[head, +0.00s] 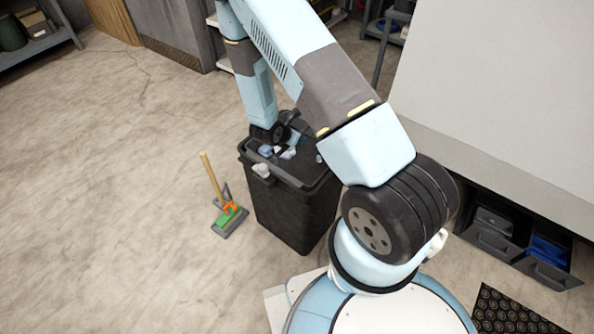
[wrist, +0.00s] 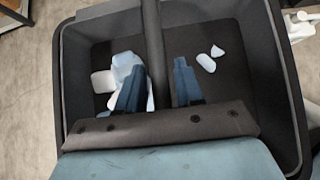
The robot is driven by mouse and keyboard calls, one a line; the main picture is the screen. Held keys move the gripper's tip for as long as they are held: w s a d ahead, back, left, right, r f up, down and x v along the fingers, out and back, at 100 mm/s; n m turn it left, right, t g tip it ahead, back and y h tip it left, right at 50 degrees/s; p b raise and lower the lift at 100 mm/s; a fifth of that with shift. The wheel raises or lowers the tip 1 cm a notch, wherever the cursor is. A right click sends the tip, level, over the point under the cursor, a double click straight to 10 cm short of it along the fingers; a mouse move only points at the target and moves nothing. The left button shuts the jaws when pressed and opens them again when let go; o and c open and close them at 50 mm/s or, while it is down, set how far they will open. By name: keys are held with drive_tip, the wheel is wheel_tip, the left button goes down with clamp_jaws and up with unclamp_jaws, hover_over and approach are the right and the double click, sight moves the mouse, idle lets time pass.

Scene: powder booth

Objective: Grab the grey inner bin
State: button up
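The grey inner bin (wrist: 268,60) fills most of the wrist view, its rim sitting inside a darker outer rim. A dark bar (wrist: 152,35) crosses its top. White and pale blue scraps (wrist: 125,70) lie inside. My gripper (wrist: 161,66) points down over the bin, its two blue fingers apart, one on each side of the bar. The left finger looks close to the bar; whether it touches cannot be told. In the head view the inner bin sits in a black outer bin (head: 295,215), and my arm partly hides the top.
Dark drawers (head: 492,228) sit under the pale booth wall (head: 500,90) at right. A black mat (head: 505,310) lies at lower right. The floor at left is clear.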

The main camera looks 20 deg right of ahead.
clamp_jaws()
idle(1.1)
